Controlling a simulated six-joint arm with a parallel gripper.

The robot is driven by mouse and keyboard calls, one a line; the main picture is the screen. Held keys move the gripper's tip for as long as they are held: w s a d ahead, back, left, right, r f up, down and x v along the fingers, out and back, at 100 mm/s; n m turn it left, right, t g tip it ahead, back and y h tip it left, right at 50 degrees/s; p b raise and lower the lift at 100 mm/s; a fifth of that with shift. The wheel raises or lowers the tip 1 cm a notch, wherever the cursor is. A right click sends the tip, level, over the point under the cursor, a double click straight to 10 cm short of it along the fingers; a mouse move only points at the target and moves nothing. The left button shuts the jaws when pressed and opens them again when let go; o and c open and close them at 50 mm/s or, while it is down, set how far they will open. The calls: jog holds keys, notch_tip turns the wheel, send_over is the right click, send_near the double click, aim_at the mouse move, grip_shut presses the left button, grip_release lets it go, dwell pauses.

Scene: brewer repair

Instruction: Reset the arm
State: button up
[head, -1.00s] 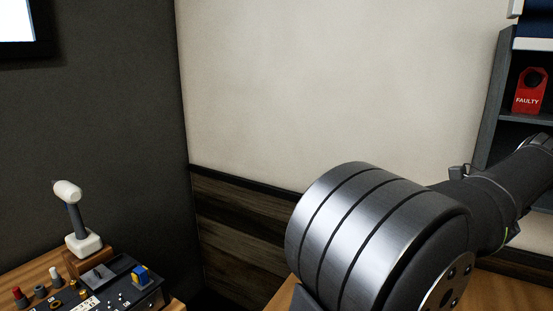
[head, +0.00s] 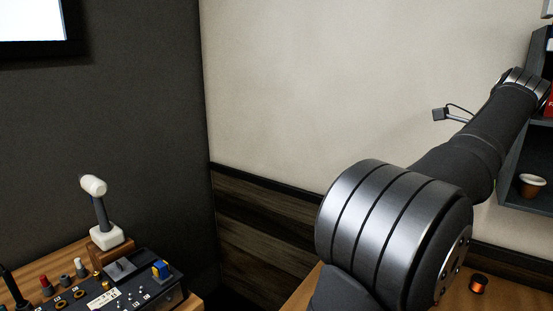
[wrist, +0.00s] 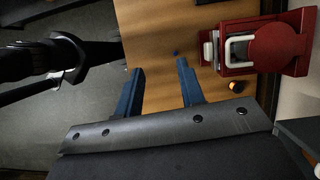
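My arm (head: 395,235) rises from the lower right of the head view toward the shelf at the right edge. Its gripper end does not show there. In the wrist view my gripper (wrist: 158,78) has its two blue fingers spread wide apart, with only bare wooden tabletop seen between them. It is open and empty.
A red machine (wrist: 275,45) stands on the wooden table (wrist: 150,40) in the wrist view. A copper-coloured spool (head: 478,284) lies on the table. A cup (head: 532,186) sits on the shelf. A control panel (head: 130,285) and white-headed lever (head: 98,205) are lower left.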

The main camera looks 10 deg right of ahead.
jog(key=shift+w+a, duration=0.25)
jog(key=shift+w, duration=0.35)
jog(key=shift+w+a, duration=0.3)
jog(key=shift+w, duration=0.3)
jog(key=shift+w+a, duration=0.25)
jog(key=shift+w, duration=0.35)
jog(key=shift+o, duration=0.4)
